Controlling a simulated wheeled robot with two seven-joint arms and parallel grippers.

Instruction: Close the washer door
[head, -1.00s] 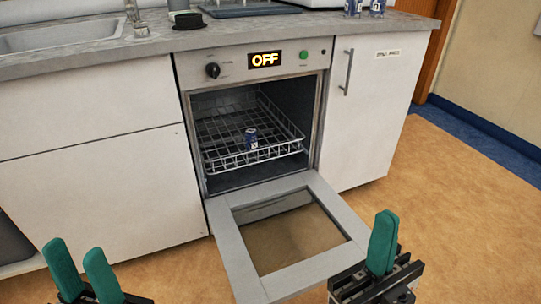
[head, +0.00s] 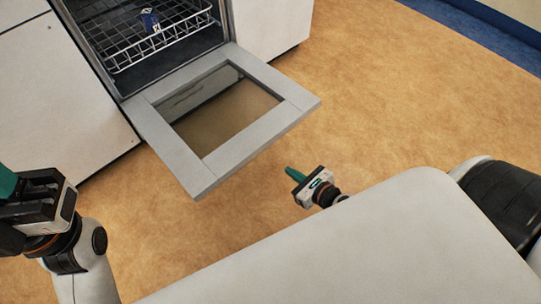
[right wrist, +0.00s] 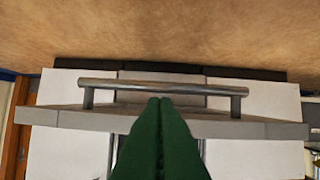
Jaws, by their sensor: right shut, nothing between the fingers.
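The washer door (head: 148,122) hangs open and lies about level, a grey frame around a dark window. In the right wrist view its edge (right wrist: 270,128) shows as a grey strip with a metal bar handle (right wrist: 165,87) along it. The handle is hidden in the head view. My right gripper (head: 289,171) is low beyond the door's front right edge, apart from it in the head view. Its green fingers (right wrist: 160,100) are shut and empty, with the tips overlapping the handle bar in the right wrist view; contact is unclear. My left gripper (head: 5,182) is partly cut off at the left edge.
The washer's wire rack (head: 125,42) holds a small blue can (head: 150,21) inside the opening. White cabinets (head: 55,105) flank the washer. The brown floor (head: 400,95) to the right of the door is clear.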

